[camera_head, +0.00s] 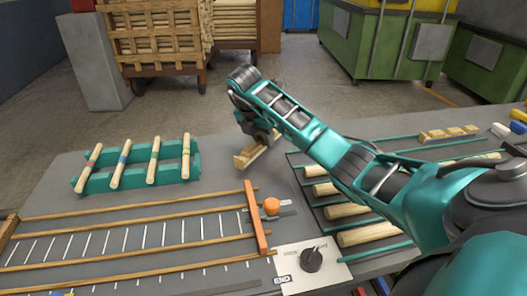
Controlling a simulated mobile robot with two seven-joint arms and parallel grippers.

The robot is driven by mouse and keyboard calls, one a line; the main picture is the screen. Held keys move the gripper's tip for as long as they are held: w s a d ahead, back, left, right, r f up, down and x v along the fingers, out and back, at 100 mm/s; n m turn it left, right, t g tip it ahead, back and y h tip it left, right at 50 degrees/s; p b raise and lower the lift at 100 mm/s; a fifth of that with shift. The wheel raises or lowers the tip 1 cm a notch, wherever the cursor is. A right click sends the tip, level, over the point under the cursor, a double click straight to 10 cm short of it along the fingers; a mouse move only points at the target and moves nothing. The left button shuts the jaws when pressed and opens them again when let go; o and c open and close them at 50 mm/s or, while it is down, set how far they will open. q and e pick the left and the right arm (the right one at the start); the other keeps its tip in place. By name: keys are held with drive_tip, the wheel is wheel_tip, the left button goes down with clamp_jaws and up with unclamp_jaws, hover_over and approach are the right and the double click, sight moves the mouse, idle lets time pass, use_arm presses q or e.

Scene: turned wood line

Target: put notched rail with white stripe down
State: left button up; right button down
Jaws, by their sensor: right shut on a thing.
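My right arm reaches in from the right, and its gripper (262,138) is at the far side of the grey table (225,170). It is shut on a short pale wooden rail (243,160), which lies slantwise under the fingers. The fingers hide part of the rail, and I cannot make out a white stripe on it. I cannot tell whether the rail touches the table or hangs just above it. My left gripper is not in view.
A teal rack (195,165) with several banded dowels stands to the left. A wooden-railed measuring frame (130,215) with an orange knob (271,206) lies in front. A dial panel (311,259) is at front centre. Another notched wooden piece (448,132) lies at right, beyond dowels in a teal frame (300,180).

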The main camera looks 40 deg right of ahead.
sight(261, 143)
wheel_tip(261, 143, down, 4)
drive_tip(key=shift+f, duration=0.25)
